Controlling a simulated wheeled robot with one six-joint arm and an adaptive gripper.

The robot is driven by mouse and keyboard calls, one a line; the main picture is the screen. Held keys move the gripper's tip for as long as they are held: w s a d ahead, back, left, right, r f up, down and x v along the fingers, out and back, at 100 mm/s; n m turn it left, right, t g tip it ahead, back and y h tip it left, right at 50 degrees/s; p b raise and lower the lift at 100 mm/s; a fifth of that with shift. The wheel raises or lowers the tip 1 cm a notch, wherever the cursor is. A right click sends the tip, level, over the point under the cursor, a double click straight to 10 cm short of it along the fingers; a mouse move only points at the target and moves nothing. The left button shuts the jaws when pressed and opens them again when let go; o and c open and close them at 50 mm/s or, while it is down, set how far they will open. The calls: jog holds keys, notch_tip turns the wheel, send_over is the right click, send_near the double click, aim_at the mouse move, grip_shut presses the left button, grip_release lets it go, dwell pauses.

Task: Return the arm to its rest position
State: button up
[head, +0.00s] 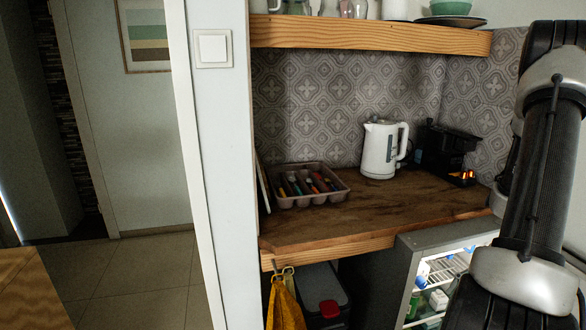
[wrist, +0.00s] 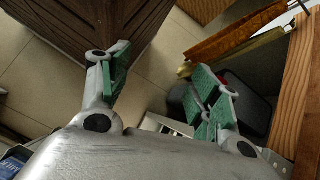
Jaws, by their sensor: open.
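My arm fills the right side of the head view, but my gripper is outside that picture. In the wrist view my gripper (wrist: 160,88) is open, with its two green-padded fingers spread apart and nothing between them. Tiled floor lies below and beyond the fingers. The yellow cloth (wrist: 235,35) hangs to the right of the fingers, and the dark bin (wrist: 255,112) is behind the right finger. I cannot tell whether the finger touches either one.
The wooden counter (head: 400,205) holds a cutlery tray (head: 325,198), a white kettle (head: 381,150) and a black appliance (head: 448,145). A lit open fridge (head: 405,275) stands under it. A wooden shelf (head: 370,36) runs above. Open floor lies at left.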

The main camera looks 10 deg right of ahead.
jog(key=a+r+n+t+h, duration=0.2)
jog(key=a+r+n, duration=0.2)
jog(key=r, duration=0.5)
jog(key=a+r+n+t+h, duration=0.2)
jog(key=a+r+n+h, duration=0.1)
jog(key=r, duration=0.6)
jog(key=a+r+n+t+h, duration=0.2)
jog(key=a+r+n+h, duration=0.1)
jog(key=a+r+n, duration=0.3)
notch_tip(320, 180, up, 3)
jog(key=shift+f, duration=0.1)
